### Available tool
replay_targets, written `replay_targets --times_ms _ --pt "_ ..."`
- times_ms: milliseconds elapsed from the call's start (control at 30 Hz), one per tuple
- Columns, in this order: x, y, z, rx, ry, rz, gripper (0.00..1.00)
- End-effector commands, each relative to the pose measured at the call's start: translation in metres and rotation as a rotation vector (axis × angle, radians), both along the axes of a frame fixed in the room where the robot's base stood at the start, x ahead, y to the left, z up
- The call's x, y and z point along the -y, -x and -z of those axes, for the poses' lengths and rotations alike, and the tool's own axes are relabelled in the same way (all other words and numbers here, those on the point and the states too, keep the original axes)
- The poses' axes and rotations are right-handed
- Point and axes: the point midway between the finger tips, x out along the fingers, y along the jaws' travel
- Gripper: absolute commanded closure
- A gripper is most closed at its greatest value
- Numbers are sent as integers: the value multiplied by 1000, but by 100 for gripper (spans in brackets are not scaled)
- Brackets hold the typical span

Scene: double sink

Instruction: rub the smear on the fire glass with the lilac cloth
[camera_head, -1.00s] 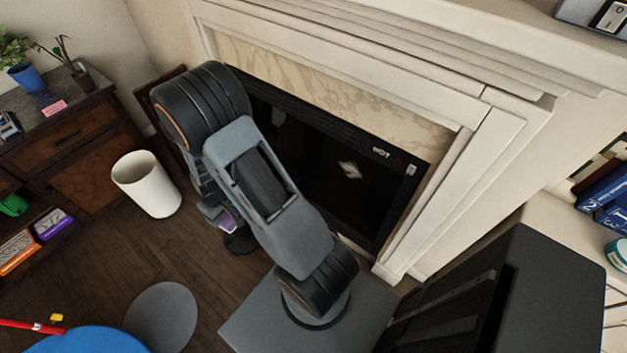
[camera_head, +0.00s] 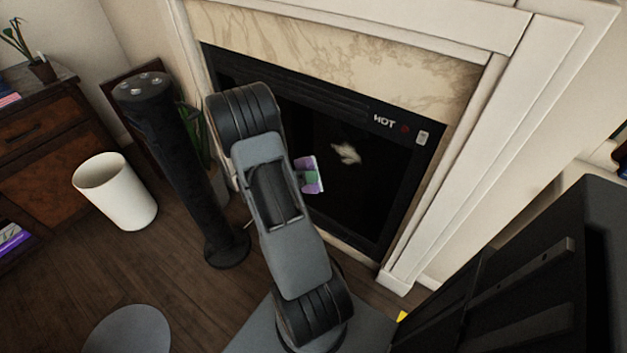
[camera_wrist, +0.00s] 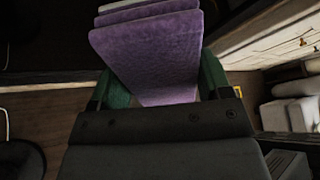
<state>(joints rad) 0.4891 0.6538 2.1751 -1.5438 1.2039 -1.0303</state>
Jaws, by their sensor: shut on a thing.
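The lilac cloth (camera_head: 316,173) is a folded pad held in my gripper (camera_head: 307,177), left of the smear in the head view. In the wrist view the cloth (camera_wrist: 150,50) fills the upper middle, between the green fingers of my gripper (camera_wrist: 160,92). The fire glass (camera_head: 345,205) is a dark panel in the fireplace. A pale whitish smear (camera_head: 345,153) shows on its upper part. The cloth appears apart from the smear; whether it touches the glass I cannot tell. My arm hides the left part of the glass.
A black tower column (camera_head: 178,175) stands on the floor left of my arm. A white bin (camera_head: 115,190) is farther left, by the wooden cabinet (camera_head: 35,140). The stone surround (camera_head: 340,55) frames the fireplace.

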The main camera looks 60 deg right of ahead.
Motion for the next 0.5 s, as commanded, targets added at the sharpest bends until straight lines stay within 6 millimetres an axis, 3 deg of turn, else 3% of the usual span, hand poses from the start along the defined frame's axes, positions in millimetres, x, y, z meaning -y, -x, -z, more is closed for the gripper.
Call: replay_targets --times_ms 33,200,500 --pt "10 3 11 -12 39 -45 47" --pt "36 2 12 -30 153 -183 47" --pt "57 -1 9 -34 235 -281 47"
